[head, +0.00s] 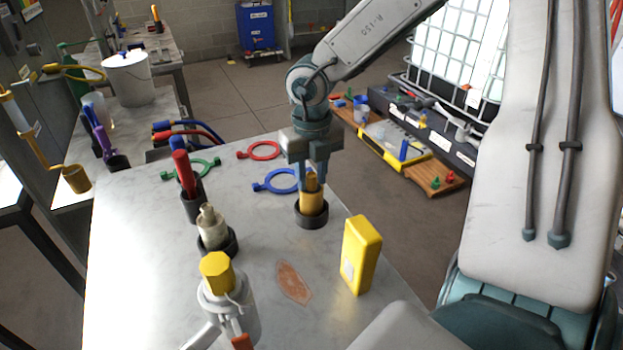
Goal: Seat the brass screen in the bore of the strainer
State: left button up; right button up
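The brass screen (312,203) appears to be the gold cylinder standing upright in a dark round holder (311,219) on the grey table. My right gripper (311,182) points straight down over it. Its two fingers are apart, one on each side of the cylinder's narrow top; I cannot tell if they touch it. A grey-white fitting (240,312) with a yellow hex piece (216,272) on top stands at the near edge and may be the strainer. Its bore is not visible. My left gripper is not in view.
A yellow box (361,255) stands right of a brown patch (293,282). Green, red and blue rings (275,181) lie at the back. The table (140,260) is clear at left.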

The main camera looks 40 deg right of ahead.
grip_shut()
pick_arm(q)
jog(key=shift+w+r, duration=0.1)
pick_arm(e)
jog(key=shift+r, duration=0.2)
